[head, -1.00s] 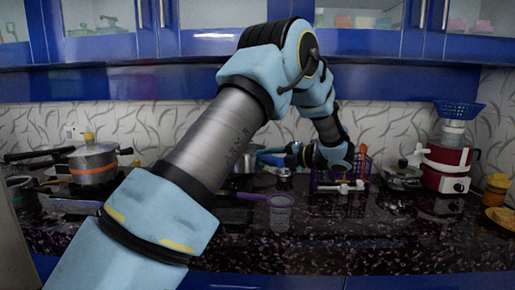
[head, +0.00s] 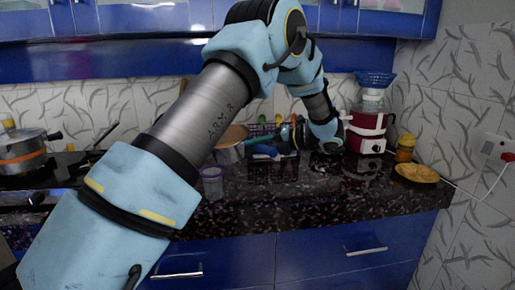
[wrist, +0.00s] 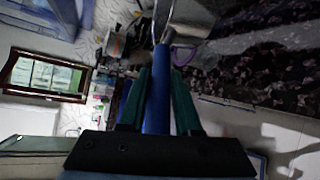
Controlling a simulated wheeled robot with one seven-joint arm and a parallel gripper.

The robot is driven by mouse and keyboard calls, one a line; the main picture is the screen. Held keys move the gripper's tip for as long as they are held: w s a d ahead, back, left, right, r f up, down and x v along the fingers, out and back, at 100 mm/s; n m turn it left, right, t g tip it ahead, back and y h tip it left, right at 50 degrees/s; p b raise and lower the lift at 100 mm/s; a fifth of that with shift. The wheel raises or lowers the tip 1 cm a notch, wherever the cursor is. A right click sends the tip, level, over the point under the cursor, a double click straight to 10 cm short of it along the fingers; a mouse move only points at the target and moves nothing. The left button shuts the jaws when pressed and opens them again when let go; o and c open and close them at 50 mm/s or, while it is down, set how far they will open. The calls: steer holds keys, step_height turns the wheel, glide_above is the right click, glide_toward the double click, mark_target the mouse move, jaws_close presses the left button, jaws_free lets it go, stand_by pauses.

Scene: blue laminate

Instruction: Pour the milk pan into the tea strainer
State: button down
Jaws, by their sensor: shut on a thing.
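The milk pan (head: 229,153) is a grey metal pan with a tan-brown patch at its top; my arm covers its left part. My gripper (head: 285,140) is right of it. In the wrist view my gripper (wrist: 158,78) has its green fingers shut on the pan's blue handle (wrist: 160,100). The pan body shows there only as a grey edge at the top. The tea strainer (head: 212,184), a small translucent purplish cup, stands on the dark counter in front of and below the pan. Its purple handle (wrist: 182,54) shows in the wrist view. I cannot tell the pan's contents.
A steel pot (head: 22,153) sits on the stove at left. The counter's front right (head: 330,190) is clear.

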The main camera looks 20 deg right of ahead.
steer(key=shift+a+f+n+h+b, duration=0.2)
steer(key=shift+a+n+h+b, duration=0.1)
steer(key=shift+n+h+b, duration=0.2)
steer(key=s+a+f+n+t+h+b, duration=0.3)
steer(key=a+n+h+b, duration=0.5)
steer(key=b, duration=2.4)
steer(key=shift+s+a+f+n+h+b, duration=0.15)
steer(key=shift+a+f+n+h+b, duration=0.15)
steer(key=shift+a+h, duration=0.35)
steer(key=shift+d+r, duration=0.1)
steer(key=shift+r, duration=0.05)
stand_by(3.5)
